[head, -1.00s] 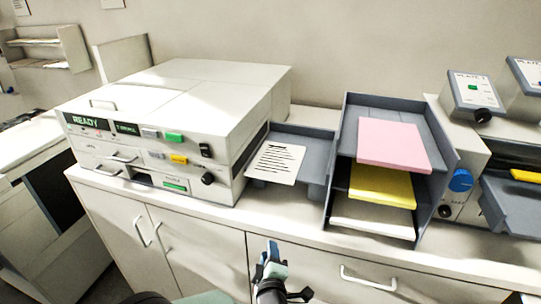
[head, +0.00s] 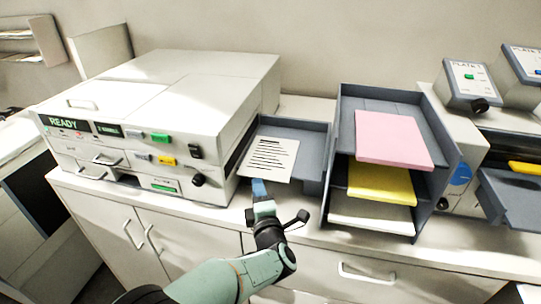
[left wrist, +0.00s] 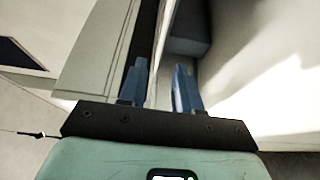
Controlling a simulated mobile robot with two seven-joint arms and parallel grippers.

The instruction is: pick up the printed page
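The printed page (head: 269,159), white with lines of dark text, lies in the grey output tray (head: 308,165) at the right side of the white printer (head: 165,110). My left gripper (head: 259,188) is just in front of the page's near edge in the head view, and whether it touches the tray is unclear. In the left wrist view its two blue fingers (left wrist: 160,68) stand apart with nothing held between them. The page cannot be made out for certain there. My right gripper is not in view.
A grey paper rack (head: 329,190) right of the tray holds pink paper (head: 392,138), yellow paper (head: 380,184) and white paper (head: 371,216). Another machine with a blue knob (head: 461,175) stands farther right. A narrow strip of white counter runs along the front.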

